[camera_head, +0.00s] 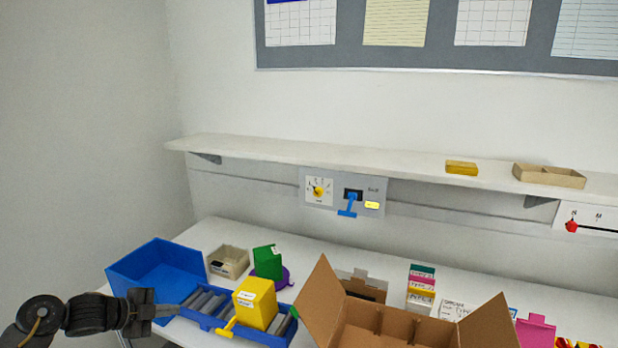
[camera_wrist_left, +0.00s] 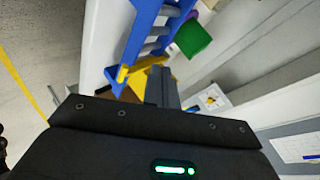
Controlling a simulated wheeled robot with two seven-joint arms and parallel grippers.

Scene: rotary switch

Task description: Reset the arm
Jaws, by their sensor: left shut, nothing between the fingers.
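The rotary switch, a white dial with a yellow knob (camera_head: 318,190), is on the wall panel (camera_head: 333,203) under the shelf, well apart from the gripper. Beside it on the panel are a blue lever (camera_head: 349,207) and a yellow piece (camera_head: 372,205). My right gripper does not show.
A blue bin (camera_head: 155,268) stands behind the gripper. A yellow box (camera_head: 255,303) and a green box (camera_head: 267,262) are at the tray. An open cardboard box (camera_head: 385,325) fills the front middle. A white shelf (camera_head: 340,158) runs above. Open air lies left of the table.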

